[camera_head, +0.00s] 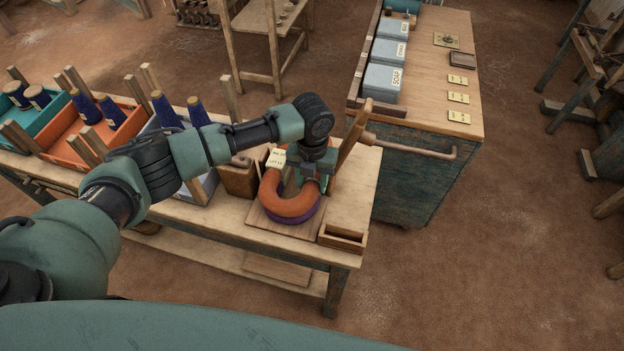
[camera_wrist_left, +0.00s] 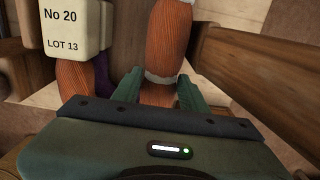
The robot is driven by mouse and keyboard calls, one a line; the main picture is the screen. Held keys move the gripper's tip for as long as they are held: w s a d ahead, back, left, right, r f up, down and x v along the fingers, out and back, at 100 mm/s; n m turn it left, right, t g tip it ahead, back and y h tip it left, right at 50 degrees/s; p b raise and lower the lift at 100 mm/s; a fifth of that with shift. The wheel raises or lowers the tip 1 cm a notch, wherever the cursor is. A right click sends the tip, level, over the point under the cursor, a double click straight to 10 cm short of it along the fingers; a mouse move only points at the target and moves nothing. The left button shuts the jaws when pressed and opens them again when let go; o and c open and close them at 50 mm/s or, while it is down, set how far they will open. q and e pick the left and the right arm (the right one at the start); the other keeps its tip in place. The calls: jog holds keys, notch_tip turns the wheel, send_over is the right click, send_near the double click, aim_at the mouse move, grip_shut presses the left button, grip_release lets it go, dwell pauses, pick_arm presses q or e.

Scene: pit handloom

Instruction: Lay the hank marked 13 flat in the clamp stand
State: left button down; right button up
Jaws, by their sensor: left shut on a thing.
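An orange ring-shaped hank (camera_head: 287,207) lies at the front right of the long bench, over a purple hank (camera_head: 303,221) that shows below its rim. Its cream tag (camera_head: 277,157) reads "No 20, LOT 13" in the left wrist view (camera_wrist_left: 73,25). My left gripper (camera_head: 316,172) is shut on the orange hank, with a finger on each side of its strand (camera_wrist_left: 170,45) near a white tie. A wooden base board (camera_head: 262,219) lies under the hanks, and a slanted wooden arm (camera_head: 354,134) rises behind my gripper; they look like the clamp stand. My right gripper is out of view.
A small open wooden box (camera_head: 343,237) is at the bench's front right corner. Orange (camera_head: 72,138) and teal (camera_head: 48,112) trays with blue cones stand left. A cabinet (camera_head: 425,110) with grey soap boxes and cards stands behind right. Open floor lies to the right.

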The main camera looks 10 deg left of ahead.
pick_arm(q)
jog(key=c, duration=0.7)
grip_release()
notch_tip(320, 180, up, 8)
jog(key=shift+f+b, duration=0.1)
jog(key=shift+b, duration=0.75)
jog(key=shift+s, duration=0.1)
